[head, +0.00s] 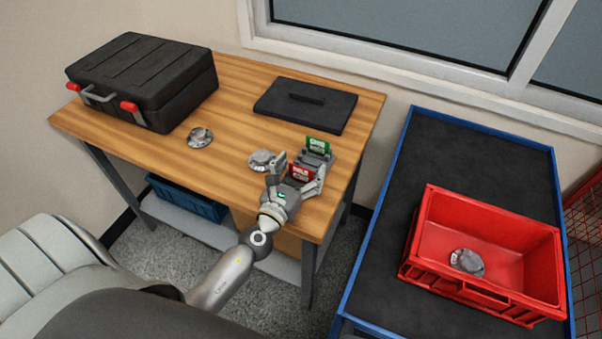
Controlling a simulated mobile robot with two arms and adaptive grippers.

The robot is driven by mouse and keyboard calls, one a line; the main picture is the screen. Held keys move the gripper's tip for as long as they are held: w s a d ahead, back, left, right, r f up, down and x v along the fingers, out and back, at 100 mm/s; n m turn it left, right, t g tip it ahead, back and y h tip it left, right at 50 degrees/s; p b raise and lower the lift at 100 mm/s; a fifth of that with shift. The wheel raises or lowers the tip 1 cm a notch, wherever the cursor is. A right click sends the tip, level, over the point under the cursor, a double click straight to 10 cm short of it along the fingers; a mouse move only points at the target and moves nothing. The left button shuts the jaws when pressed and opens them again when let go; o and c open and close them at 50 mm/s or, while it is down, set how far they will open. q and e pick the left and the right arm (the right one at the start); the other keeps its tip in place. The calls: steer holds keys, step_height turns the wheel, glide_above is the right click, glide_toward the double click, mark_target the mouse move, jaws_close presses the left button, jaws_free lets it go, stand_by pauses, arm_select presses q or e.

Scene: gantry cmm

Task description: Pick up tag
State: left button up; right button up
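A red tag (301,173) with pale lettering stands upright at the front of a small dark holder (325,163) on the wooden table. A green tag (318,146) stands upright behind it in the same holder. My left gripper (301,168) is at the holder, with its fingers spread to either side of the red tag. The fingers look apart from the tag, and the gripper seems empty. Its palm is just in front of the red tag and covers the near side of the holder. My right gripper is not in view.
Two round metal parts (199,138) (262,161) lie on the wooden table (240,100), one close left of my gripper. A black case (145,75) and a black lidded plate (306,104) are behind. A red crate (425,262) with another metal part (467,262) stands on the blue-edged bench (400,190).

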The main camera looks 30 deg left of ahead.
arm_select(q)
steer(key=c, duration=0.6)
steer(key=shift+r+p, duration=0.75)
steer(key=shift+r, duration=0.15)
steer(key=shift+s+r+p, duration=0.2)
steer(key=shift+r+p, duration=0.85)
steer(key=shift+r, duration=0.2)
steer(key=s+r+p, duration=0.1)
steer(key=s+r, duration=0.3)
steer(key=s, duration=0.2)
steer(key=s+d+r+p, duration=0.1)
steer(key=s+r, duration=0.3)
steer(key=s, duration=0.3)
steer(key=shift+s+d+r, duration=0.15)
steer(key=shift+s+r, duration=0.1)
steer(key=shift+r, duration=0.1)
